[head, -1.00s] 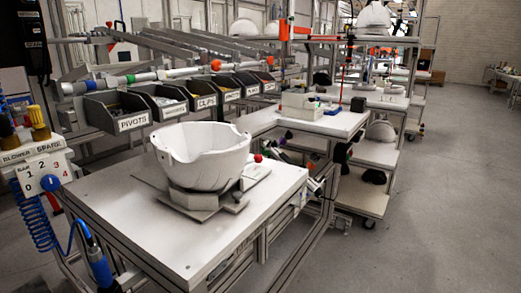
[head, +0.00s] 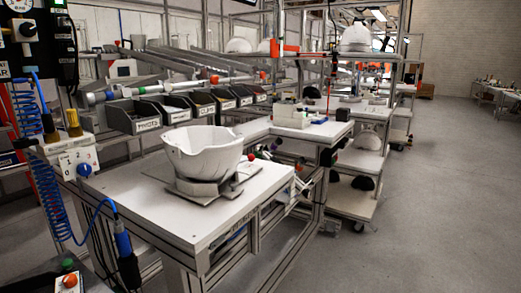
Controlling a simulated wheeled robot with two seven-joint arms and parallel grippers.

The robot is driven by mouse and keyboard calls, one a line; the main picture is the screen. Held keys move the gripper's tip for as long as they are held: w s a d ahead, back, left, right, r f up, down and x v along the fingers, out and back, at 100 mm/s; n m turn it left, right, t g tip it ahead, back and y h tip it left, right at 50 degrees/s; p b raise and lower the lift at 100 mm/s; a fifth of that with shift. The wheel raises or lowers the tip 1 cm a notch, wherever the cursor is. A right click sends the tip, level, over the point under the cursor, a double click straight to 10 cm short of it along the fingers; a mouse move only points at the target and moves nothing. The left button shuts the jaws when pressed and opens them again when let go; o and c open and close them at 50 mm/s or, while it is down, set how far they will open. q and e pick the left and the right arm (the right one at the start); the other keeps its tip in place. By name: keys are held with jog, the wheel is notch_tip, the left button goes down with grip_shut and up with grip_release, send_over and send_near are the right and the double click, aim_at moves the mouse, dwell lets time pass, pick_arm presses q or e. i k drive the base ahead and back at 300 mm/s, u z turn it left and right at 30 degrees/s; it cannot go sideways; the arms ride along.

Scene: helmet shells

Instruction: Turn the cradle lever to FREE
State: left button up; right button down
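A white helmet shell (head: 205,151) sits open side up in a grey cradle (head: 201,188) on the near white workbench (head: 165,209). A small red knob (head: 251,157) shows at the right of the shell, beside a pale plate on the bench; it may be the end of the cradle lever, but the lever's arm and any FREE marking cannot be made out. Neither of my grippers is in the head view.
Black labelled bins (head: 133,116) stand in a row behind the bench. A blue coiled hose (head: 48,200) and a numbered dial box (head: 73,165) are at the left. A control box with a red button (head: 69,281) is at the lower left. The floor at the right is clear.

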aim_at(251, 157)
jog(key=z, duration=1.4)
jog(key=i, duration=3.2)
jog(key=u, duration=3.8)
